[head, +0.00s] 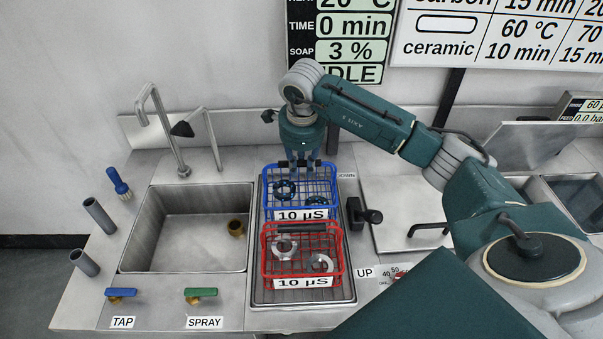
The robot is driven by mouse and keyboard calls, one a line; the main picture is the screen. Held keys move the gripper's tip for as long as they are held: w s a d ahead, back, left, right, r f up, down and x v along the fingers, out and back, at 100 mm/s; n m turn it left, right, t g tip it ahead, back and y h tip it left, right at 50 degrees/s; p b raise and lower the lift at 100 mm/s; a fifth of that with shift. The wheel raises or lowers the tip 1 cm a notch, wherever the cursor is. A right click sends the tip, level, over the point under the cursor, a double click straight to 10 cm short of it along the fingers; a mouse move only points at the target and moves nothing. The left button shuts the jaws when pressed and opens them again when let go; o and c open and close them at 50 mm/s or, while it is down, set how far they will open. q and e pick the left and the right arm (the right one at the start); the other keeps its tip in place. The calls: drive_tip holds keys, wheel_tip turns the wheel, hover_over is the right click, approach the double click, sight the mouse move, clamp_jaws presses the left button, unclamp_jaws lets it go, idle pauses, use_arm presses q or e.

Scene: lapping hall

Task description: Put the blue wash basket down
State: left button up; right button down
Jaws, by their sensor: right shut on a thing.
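The blue wash basket (328,211) is a wire basket with a "10 µS" label on its front and dark ring-shaped parts inside. My right gripper (303,164) comes down from above and is shut on the basket at its far side, by the dark handle. The basket is level, over the far half of a recessed metal tray (258,289), right behind a red wire basket (343,262). I cannot tell whether its bottom touches the tray. The red basket holds light metal rings and also reads "10 µS". My left gripper is not in view.
A sink (150,240) with a brass part (237,228) lies to the left. A black-knobbed lever (372,216) stands close to the right of the tray, between DOWN and UP labels. A lidded metal tank (395,200) is farther right. Tap handles line the front.

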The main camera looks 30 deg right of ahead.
wheel_tip(320, 180, down, 4)
drive_tip(key=shift+f+p, duration=0.25)
drive_tip(key=shift+p, duration=0.15)
drive_tip(key=c, duration=1.5)
unclamp_jaws()
drive_tip(key=shift+r, duration=0.1)
drive_tip(key=r+b, duration=0.1)
drive_tip(key=r, duration=0.3)
drive_tip(key=s+a+r+b, duration=0.1)
drive_tip(key=r, duration=0.3)
drive_tip(key=s+r+b, duration=0.1)
drive_tip(key=r+b, duration=0.1)
drive_tip(key=r, duration=0.1)
drive_tip(key=shift+a+r, duration=0.15)
drive_tip(key=shift+r, duration=0.25)
